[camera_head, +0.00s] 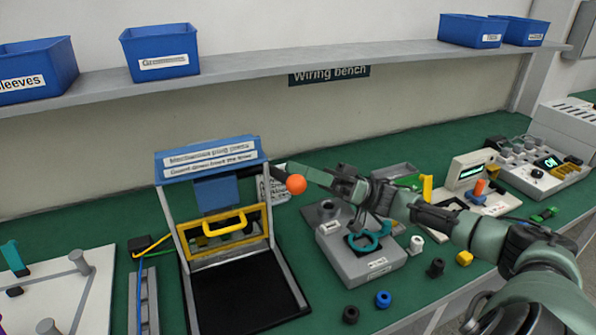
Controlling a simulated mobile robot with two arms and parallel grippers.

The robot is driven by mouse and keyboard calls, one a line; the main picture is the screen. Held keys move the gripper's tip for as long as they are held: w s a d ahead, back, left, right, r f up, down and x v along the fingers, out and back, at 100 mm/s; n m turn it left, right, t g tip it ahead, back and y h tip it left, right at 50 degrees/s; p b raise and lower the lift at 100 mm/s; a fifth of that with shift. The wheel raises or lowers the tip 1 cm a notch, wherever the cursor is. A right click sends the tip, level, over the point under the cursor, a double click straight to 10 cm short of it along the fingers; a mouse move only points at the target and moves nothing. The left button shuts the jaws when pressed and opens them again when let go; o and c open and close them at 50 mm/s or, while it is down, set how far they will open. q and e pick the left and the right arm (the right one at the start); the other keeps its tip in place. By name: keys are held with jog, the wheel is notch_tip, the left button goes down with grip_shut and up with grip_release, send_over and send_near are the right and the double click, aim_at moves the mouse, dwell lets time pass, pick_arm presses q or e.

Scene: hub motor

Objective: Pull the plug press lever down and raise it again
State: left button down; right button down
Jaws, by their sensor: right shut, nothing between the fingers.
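The plug press (212,160) stands left of centre, with a blue labelled head on grey posts. Its lever (280,171) sticks out from the right side of the head and ends in an orange ball knob (296,185). A yellow-framed guard (265,218) with a yellow handle sits across the front, below the blue press block (215,194). My right gripper (308,174) reaches in from the right, its fingers shut and empty right at the knob. I cannot tell whether they touch it. My left gripper is not in view.
A grey fixture with a teal ring (368,262) stands below my right arm. Black and blue rings (383,299) lie at the front edge. A white panel (75,290) is at left; a tester (476,172) stands at right. A shelf with blue bins (160,50) runs above.

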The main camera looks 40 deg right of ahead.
jog(key=shift+n, duration=0.3)
jog(key=shift+s+a+f+b, duration=0.1)
jog(key=shift+s+f+b, duration=0.15)
jog(key=shift+f, duration=0.7)
jog(key=shift+s+f+b, duration=0.2)
jog(key=shift+f+b, duration=0.1)
jog(key=shift+f, duration=0.6)
jog(key=shift+s+a+f+b, duration=0.1)
jog(key=shift+s+f+b, duration=0.15)
jog(key=shift+f, duration=0.7)
